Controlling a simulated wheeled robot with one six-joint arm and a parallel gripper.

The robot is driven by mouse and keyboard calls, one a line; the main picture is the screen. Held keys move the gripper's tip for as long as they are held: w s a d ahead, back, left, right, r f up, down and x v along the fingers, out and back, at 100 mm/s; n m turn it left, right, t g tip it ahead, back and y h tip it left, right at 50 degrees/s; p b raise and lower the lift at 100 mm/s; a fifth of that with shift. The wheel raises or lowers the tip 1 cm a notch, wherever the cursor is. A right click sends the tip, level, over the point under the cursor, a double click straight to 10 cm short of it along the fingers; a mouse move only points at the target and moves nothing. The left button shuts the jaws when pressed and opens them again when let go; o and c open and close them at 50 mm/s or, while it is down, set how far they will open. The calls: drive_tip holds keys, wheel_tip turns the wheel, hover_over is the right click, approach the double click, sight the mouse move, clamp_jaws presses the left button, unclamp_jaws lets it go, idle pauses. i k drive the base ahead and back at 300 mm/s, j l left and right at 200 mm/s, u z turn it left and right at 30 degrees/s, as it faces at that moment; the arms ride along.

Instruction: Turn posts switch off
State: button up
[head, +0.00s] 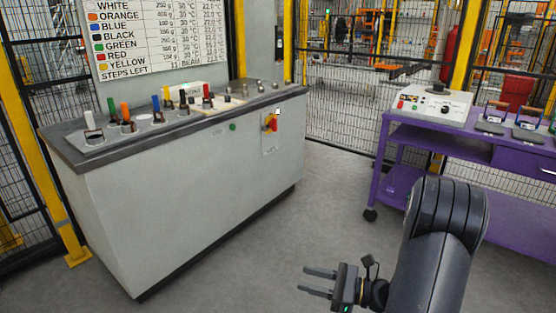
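A red and yellow rotary switch (270,123) sits on a light plate on the front of the grey cabinet (190,185), near its right end. Its exact handle angle is too small to tell. No readable label in view says "posts". My gripper (302,279) is in the lower middle of the head view, above the floor, in front of the cabinet and below the switch in the picture. Its two dark fingers point left and are apart, with nothing between them.
Coloured posts (125,115) stand along the cabinet's dark top beside a small green button (232,127) on its front. A purple cart (400,140) at right carries a control box (433,103) and small devices. Mesh fencing (350,90) closes the back. The floor (310,215) between is clear.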

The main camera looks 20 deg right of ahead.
sight(273, 124)
drive_tip(key=i+l+z, duration=0.1)
drive_tip(key=i, duration=0.5)
drive_tip(key=i+z, duration=0.1)
drive_tip(key=i, duration=0.5)
drive_tip(key=i+z, duration=0.1)
drive_tip(key=i, duration=0.55)
drive_tip(key=i+z, duration=0.1)
drive_tip(key=i, duration=0.5)
drive_tip(key=i+j+z, duration=0.1)
drive_tip(key=i, duration=0.5)
drive_tip(key=i+j+z, duration=0.1)
drive_tip(key=i, duration=0.5)
drive_tip(key=j, duration=0.1)
